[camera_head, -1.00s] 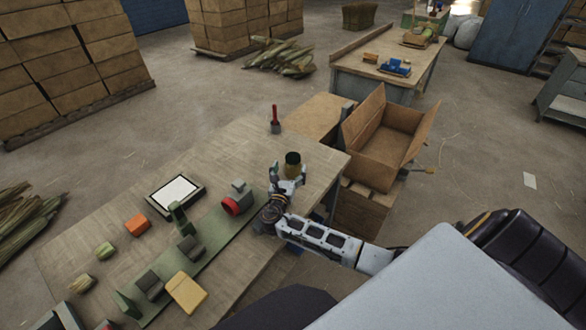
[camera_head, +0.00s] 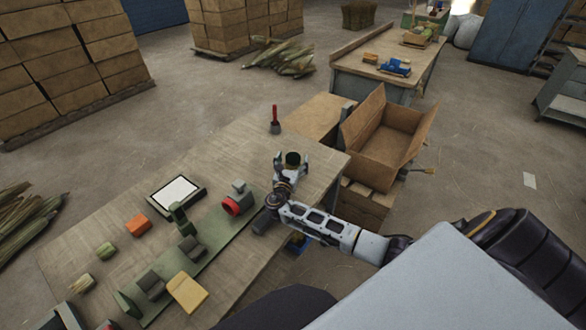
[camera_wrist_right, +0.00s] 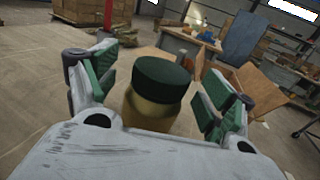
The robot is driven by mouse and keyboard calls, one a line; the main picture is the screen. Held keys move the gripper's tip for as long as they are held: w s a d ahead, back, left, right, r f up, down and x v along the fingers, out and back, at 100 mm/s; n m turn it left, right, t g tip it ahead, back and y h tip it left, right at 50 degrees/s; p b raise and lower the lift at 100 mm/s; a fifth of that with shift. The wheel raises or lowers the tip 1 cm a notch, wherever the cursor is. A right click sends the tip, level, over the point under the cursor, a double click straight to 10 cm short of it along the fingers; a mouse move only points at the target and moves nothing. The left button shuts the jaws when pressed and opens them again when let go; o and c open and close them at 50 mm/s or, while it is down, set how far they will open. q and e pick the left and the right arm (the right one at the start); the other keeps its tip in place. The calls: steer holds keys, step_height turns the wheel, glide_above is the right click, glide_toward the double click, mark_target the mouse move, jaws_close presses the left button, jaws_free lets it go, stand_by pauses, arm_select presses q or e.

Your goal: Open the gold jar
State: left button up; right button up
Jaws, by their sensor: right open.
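The gold jar (camera_wrist_right: 150,112) stands upright on the wooden workbench, with its dark green lid (camera_wrist_right: 163,78) on top. In the head view the lid (camera_head: 293,157) shows near the bench's right end, and most of the jar's body is hidden by my gripper. My right gripper (camera_head: 292,162) is open, with its fingers on either side of the jar. In the right wrist view the green finger pads (camera_wrist_right: 160,90) stand apart from the jar, with a gap on both sides. My left gripper is not in view.
A red-handled tool in a holder (camera_head: 275,120) stands behind the jar. A green rail fixture (camera_head: 190,247), a white-topped tray (camera_head: 176,193) and small blocks lie to the left. An open cardboard box (camera_head: 378,150) is beyond the bench's right end. Bench around the jar is clear.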

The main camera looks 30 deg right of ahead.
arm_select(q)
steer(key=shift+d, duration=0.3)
arm_select(e)
steer(key=shift+w+d, duration=0.25)
steer(key=shift+d, duration=0.05)
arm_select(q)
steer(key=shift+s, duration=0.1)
arm_select(e)
steer(key=c, duration=1.3)
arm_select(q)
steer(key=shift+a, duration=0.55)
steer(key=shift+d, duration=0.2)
arm_select(e)
steer(key=shift+r, duration=0.2)
